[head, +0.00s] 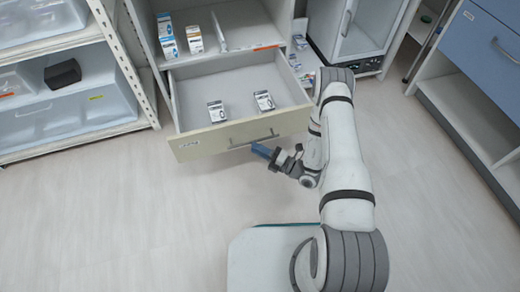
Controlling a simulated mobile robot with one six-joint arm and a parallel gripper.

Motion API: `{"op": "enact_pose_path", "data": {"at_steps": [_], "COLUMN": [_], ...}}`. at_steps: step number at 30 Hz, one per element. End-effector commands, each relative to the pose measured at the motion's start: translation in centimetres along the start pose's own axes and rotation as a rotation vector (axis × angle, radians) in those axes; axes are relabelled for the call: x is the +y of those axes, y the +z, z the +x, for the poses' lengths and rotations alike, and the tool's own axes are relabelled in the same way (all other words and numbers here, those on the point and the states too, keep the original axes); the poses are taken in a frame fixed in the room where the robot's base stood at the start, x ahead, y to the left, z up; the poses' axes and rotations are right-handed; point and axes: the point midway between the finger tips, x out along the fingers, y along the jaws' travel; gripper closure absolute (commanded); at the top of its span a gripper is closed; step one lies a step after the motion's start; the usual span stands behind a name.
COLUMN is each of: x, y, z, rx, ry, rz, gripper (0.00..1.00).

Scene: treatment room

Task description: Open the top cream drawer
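The top cream drawer (190,148) is pulled well out of its cabinet, and its inside shows from above. Two small white boxes stand in it, one at the left (216,111) and one at the right (264,101). A grey bar handle (243,144) runs across the drawer's front. My gripper (259,150) has blue fingers and is just in front of the handle, at or very near it. The fingers overlap in this view, so I cannot tell their gap or whether they touch the handle.
Above the drawer, an open shelf holds several small boxes (194,39). A rack with clear bins (60,115) stands at the left. A glass-door cabinet (358,30) is behind my arm, and a blue-drawer unit (490,45) is at the right. The floor (110,215) at left is clear.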

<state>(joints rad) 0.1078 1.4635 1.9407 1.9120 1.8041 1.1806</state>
Motion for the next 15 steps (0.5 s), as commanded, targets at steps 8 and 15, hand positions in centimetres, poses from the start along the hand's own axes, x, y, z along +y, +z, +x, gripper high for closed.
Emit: {"op": "enact_pose_path", "data": {"at_steps": [8, 15], "x": [0.1, 0.2], "y": [0.1, 0.2], "z": [-1.6, -5.4], "rx": [-0.004, -0.005], "ry": [-0.002, -0.001], "rz": [0.002, 0.001], "gripper": [0.68, 0.68]}}
